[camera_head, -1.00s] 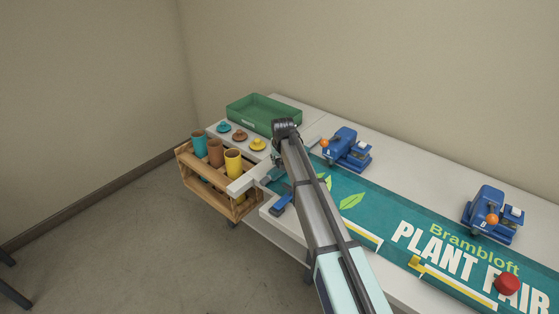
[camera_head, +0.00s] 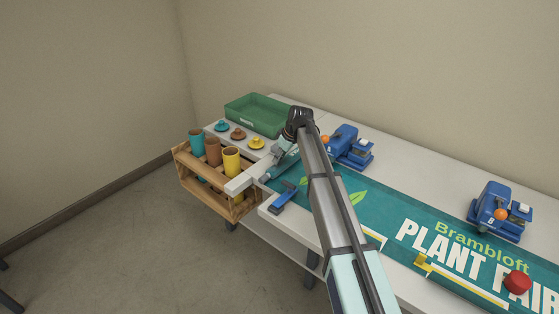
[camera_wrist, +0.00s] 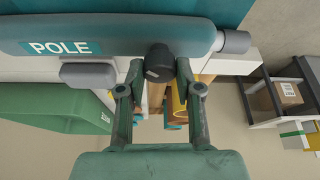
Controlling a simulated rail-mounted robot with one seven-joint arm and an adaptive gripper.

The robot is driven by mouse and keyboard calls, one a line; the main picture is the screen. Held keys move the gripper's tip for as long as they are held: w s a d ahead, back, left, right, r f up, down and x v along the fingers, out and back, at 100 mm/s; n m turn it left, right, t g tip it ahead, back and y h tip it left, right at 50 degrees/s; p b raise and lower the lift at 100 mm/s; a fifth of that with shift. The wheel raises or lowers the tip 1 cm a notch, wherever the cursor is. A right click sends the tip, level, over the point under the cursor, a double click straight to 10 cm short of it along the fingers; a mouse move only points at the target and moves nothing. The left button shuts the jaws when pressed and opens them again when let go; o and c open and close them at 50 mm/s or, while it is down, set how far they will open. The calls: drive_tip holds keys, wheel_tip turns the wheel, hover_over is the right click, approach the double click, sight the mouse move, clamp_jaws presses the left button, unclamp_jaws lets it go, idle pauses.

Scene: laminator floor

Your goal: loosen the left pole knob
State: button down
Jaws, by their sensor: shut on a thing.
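In the wrist view a grey-teal bar labelled POLE (camera_wrist: 120,36) runs across the top, with a grey end piece at its right. The dark round knob (camera_wrist: 160,62) sits at its lower edge. My gripper (camera_wrist: 158,68) has its two fingers on either side of this knob, shut on it. In the head view my gripper (camera_head: 280,163) is at the banner's left end, partly hidden by my arm; the knob cannot be made out there. The teal banner (camera_head: 350,195) lies along the table.
A green tray (camera_head: 262,105) and three small lidded pieces stand behind. A wooden rack (camera_head: 212,185) with coloured cups is at left. Two blue devices (camera_head: 352,150) (camera_head: 498,215) stand along the banner's back edge. A blue-handled tool (camera_head: 283,197) lies at the front, and a red knob (camera_head: 517,282) at right.

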drive_tip(key=n+g+b, duration=0.1)
drive_tip(key=n, duration=0.1)
drive_tip(key=n+b, duration=0.1)
drive_tip(key=n, duration=0.1)
drive_tip(key=shift+w+f+n+g, duration=0.1)
drive_tip(key=shift+w+n+g, duration=0.1)
drive_tip(key=shift+n+g, duration=0.15)
drive_tip(key=shift+n+g+b, duration=0.6)
drive_tip(key=shift+n+g, duration=0.05)
drive_tip(key=shift+n, duration=0.9)
drive_tip(key=shift+s, duration=0.1)
drive_tip(key=c, duration=0.8)
unclamp_jaws()
drive_tip(key=v, duration=1.2)
drive_tip(key=shift+d, duration=0.2)
drive_tip(key=shift+a+y, duration=0.1)
drive_tip(key=shift+y, duration=0.2)
